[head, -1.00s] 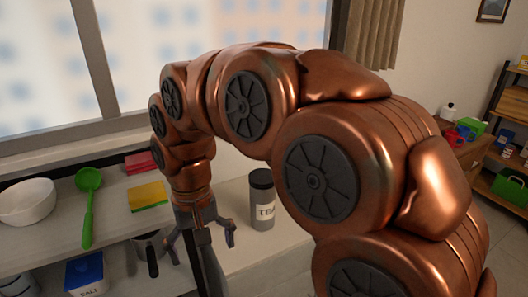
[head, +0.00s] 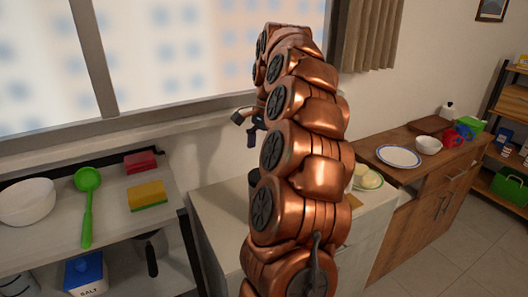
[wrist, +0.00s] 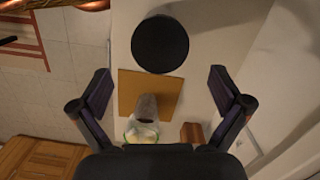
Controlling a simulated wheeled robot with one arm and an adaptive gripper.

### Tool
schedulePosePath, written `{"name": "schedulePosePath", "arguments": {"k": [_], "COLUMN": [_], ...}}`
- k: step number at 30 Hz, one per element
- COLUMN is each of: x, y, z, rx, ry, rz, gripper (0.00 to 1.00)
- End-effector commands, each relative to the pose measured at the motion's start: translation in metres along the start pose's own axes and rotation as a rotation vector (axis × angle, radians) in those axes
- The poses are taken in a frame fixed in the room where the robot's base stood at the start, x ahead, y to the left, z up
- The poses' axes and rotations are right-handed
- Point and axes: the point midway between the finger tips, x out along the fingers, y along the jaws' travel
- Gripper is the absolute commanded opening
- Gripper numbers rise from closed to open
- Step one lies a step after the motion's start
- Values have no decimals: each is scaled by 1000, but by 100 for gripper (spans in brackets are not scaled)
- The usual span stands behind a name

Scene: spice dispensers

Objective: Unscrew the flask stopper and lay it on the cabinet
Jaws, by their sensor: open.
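My gripper (head: 245,128) is raised above the white cabinet (head: 218,208), in front of the window wall. In the wrist view my gripper (wrist: 160,80) is open and empty, its fingers spread wide. A dark canister (head: 253,183) stands on the cabinet, mostly hidden behind my arm. In the wrist view a black round top (wrist: 160,43) shows beyond the fingertips, likely this canister's lid. A greyish cylinder (wrist: 145,106) shows on a tan board (wrist: 172,88), between the fingers. I cannot tell for sure which thing is the flask or its stopper.
A green-rimmed plate (head: 369,179) holds pale food at the cabinet's right. A brown block (wrist: 192,132) shows in the wrist view. A wooden counter with a white plate (head: 399,157) and bowl (head: 428,145) stands right. A shelf with sponges (head: 148,194) and a green ladle (head: 88,205) stands left.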

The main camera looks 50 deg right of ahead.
Motion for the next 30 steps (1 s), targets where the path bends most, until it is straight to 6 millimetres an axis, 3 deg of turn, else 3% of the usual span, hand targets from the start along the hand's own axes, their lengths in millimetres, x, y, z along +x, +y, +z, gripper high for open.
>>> {"name": "schedulePosePath", "arguments": {"k": [8, 30], "x": [12, 75], "y": [1, 1], "z": [-4, -2], "rx": [15, 12], "ry": [-2, -2], "rz": [2, 2], "gripper": [100, 100]}}
